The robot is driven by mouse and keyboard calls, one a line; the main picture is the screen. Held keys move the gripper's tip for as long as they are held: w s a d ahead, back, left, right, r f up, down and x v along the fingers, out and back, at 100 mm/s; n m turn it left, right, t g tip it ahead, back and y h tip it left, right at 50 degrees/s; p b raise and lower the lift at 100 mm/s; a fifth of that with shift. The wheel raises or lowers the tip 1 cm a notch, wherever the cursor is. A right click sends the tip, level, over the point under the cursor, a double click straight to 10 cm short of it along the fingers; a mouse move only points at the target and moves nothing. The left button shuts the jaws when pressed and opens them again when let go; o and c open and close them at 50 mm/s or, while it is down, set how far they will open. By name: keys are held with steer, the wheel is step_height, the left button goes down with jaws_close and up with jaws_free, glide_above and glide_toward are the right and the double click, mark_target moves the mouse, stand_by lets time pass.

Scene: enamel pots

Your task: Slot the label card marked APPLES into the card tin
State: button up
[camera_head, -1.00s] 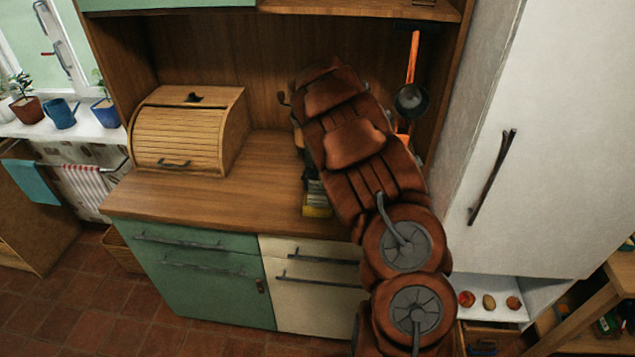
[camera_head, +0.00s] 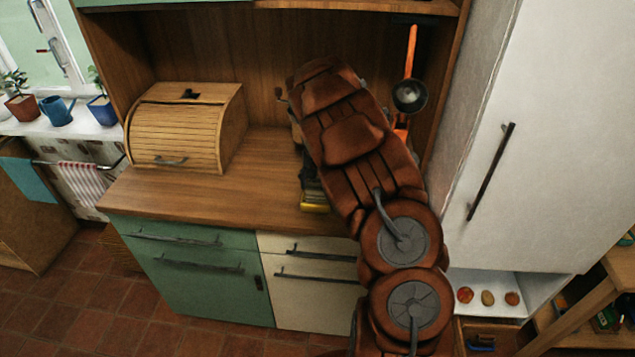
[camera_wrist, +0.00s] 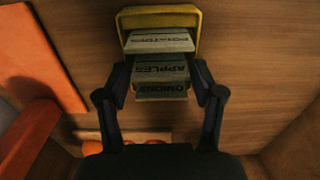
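The yellow card tin (camera_wrist: 125,17) stands on the counter, and its front end (camera_head: 314,208) shows beside my arm in the head view. In the wrist view the POTATOES card (camera_wrist: 160,40) is nearest the tin's yellow end. The APPLES card (camera_wrist: 160,70) is in the middle, with the ONIONS card (camera_wrist: 165,91) below it in the picture. My gripper (camera_wrist: 161,72) has its two dark fingers spread on either side of the APPLES card. I cannot tell whether they touch it. The fingers hide the tin's sides, and how deep the APPLES card sits is not clear.
A wooden roll-top bread box (camera_head: 180,130) stands on the left of the counter (camera_head: 215,195). An orange board (camera_wrist: 48,60) lies left of the tin in the wrist view. A dark ladle with an orange handle (camera_head: 411,55) hangs at the back right. A white cabinet (camera_head: 530,150) bounds the right.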

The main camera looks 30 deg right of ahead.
steer(key=o, duration=0.3)
steer(key=shift+o, duration=0.2)
step_height(320, 180, up, 12)
stand_by(0.6)
stand_by(0.4)
